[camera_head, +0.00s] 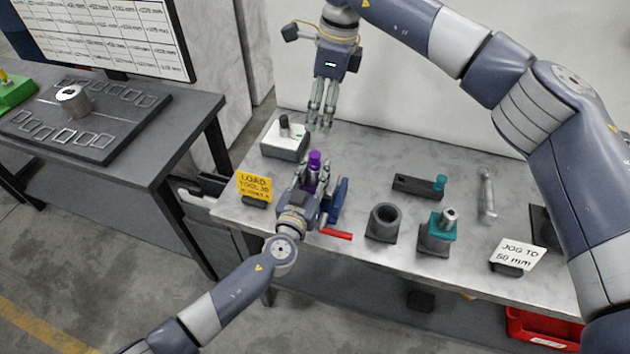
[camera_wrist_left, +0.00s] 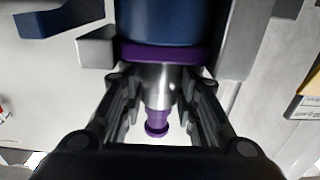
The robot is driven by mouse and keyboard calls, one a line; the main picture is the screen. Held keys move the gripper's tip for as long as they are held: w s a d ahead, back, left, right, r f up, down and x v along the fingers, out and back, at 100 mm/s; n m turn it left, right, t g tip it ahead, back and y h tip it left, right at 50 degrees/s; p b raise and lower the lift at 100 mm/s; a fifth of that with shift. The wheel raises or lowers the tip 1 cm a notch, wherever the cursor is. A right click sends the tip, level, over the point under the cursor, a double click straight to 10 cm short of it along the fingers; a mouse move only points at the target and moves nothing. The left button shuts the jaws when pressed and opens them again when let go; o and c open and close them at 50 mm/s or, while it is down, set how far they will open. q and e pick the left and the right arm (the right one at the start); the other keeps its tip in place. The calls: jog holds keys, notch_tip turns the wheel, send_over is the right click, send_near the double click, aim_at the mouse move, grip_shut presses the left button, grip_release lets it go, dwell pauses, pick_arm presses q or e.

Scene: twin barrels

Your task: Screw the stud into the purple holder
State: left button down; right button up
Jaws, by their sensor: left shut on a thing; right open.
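The purple holder (camera_head: 312,174) stands upright at the blue clamp (camera_head: 338,200), with its bright metal part showing. In the left wrist view its purple ring (camera_wrist_left: 160,52) borders the metal taper (camera_wrist_left: 158,88). A purple stud (camera_head: 314,157) is at the top end of the taper; its knob also shows in the left wrist view (camera_wrist_left: 157,126). I cannot tell how deep its thread sits. My left gripper (camera_head: 312,178) is shut on the holder, a finger on each side of the metal. My right gripper (camera_head: 322,122) is open and empty, pointing down behind and above the stud.
A white-topped block (camera_head: 285,140) stands behind, a yellow sign (camera_head: 255,187) to the left. A red handle (camera_head: 336,234) lies in front. To the right are an empty dark cup (camera_head: 384,221), a teal holder (camera_head: 440,228), a teal stud (camera_head: 440,182) and a wrench (camera_head: 487,195).

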jog(key=shift+d+r, duration=0.2)
jog(key=shift+r, duration=1.2)
pick_arm(q)
jog(key=c, duration=1.2)
grip_release()
jog(key=shift+o, duration=0.2)
jog(key=v, duration=1.2)
